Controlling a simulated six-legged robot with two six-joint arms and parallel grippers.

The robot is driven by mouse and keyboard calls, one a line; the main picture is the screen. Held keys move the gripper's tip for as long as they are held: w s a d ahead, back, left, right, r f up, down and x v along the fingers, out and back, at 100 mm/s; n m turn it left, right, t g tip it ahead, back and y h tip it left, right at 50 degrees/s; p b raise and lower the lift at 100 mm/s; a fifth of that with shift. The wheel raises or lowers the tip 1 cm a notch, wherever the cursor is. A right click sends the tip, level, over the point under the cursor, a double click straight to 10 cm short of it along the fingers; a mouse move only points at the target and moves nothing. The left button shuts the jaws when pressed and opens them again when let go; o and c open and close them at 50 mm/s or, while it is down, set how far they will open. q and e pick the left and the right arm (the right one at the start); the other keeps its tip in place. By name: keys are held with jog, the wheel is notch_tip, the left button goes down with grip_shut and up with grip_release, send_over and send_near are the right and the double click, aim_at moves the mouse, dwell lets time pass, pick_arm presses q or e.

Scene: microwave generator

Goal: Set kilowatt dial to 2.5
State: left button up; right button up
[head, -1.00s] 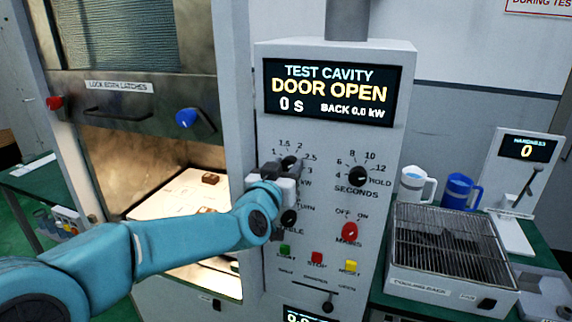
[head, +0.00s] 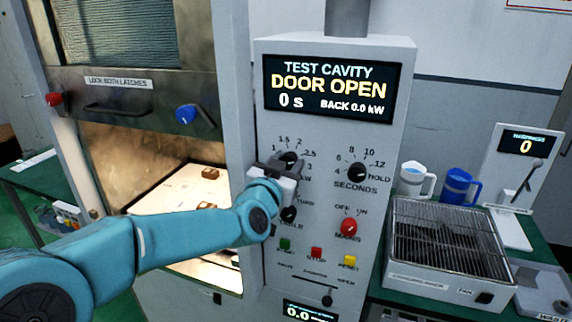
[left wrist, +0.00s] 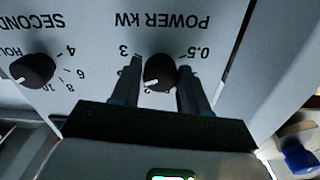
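The kilowatt dial is a black knob (head: 289,159) on the grey panel, partly hidden by my left gripper in the head view. The left wrist view shows it upside down, under "POWER KW", as a black knob (left wrist: 160,70). Its white mark points at about the 2. My left gripper (head: 284,167) is at the dial. In the left wrist view its two fingers (left wrist: 161,80) stand on either side of the knob, with narrow gaps seeming to show beside it. My right gripper is not in view.
The seconds dial (head: 358,173) is right of the kilowatt dial. The table dial (head: 288,214), red mains knob (head: 349,227) and several buttons are below. The display (head: 328,91) reads "DOOR OPEN", 0 s. The lit cavity (head: 150,170) stands open at left.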

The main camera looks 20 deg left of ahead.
pick_arm(q)
jog(key=shift+o, duration=1.2)
jog(key=s+b, duration=0.2)
jog(key=s, duration=1.4)
jog(key=shift+s+a+b, duration=0.15)
jog(key=shift+a+b, duration=0.15)
jog(key=shift+b, duration=0.1)
jog(key=shift+a, duration=0.1)
